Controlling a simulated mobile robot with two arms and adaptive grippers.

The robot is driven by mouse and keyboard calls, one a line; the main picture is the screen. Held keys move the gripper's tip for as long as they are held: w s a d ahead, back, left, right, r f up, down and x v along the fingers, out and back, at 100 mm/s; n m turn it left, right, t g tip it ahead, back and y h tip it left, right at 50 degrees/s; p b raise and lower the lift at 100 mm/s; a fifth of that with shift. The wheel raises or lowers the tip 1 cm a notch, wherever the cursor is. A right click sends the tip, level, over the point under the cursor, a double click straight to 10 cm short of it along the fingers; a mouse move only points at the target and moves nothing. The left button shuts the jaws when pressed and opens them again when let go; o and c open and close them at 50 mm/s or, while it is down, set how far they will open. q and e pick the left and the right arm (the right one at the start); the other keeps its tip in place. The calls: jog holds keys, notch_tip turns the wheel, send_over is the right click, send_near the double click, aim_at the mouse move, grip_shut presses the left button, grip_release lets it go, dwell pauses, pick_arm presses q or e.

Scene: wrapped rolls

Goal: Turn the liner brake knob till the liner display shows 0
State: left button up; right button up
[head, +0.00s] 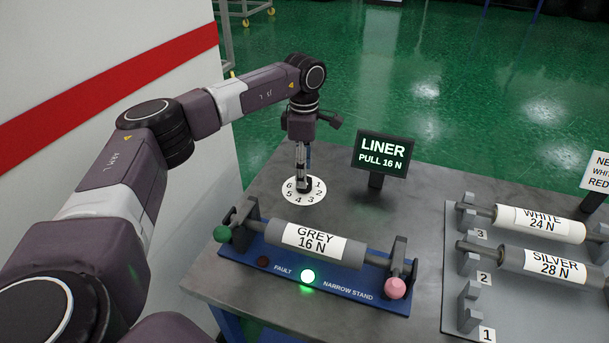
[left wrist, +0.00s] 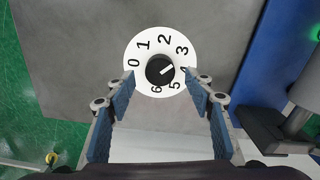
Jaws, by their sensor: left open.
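The liner brake knob (left wrist: 160,70) is black with a white pointer, on a white dial (left wrist: 145,58) numbered 0 to 6. In the left wrist view the pointer lies between 3 and 4. My left gripper (head: 303,182) is open, pointing down over the dial. In the left wrist view its fingertips (left wrist: 159,77) are on either side of the knob, with no contact visible. My right gripper is not in view.
A grey roll (head: 314,246) labelled 16 N lies on the blue narrow stand (head: 335,285), with a lit green lamp (head: 308,276). A white roll (head: 540,224) and a silver roll (head: 545,264) lie in a rack at the right. A white wall (head: 90,45) stands left.

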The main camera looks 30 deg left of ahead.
pick_arm(q)
jog(key=shift+f, duration=1.3)
jog(key=c, duration=1.2)
jog(key=shift+o, duration=0.2)
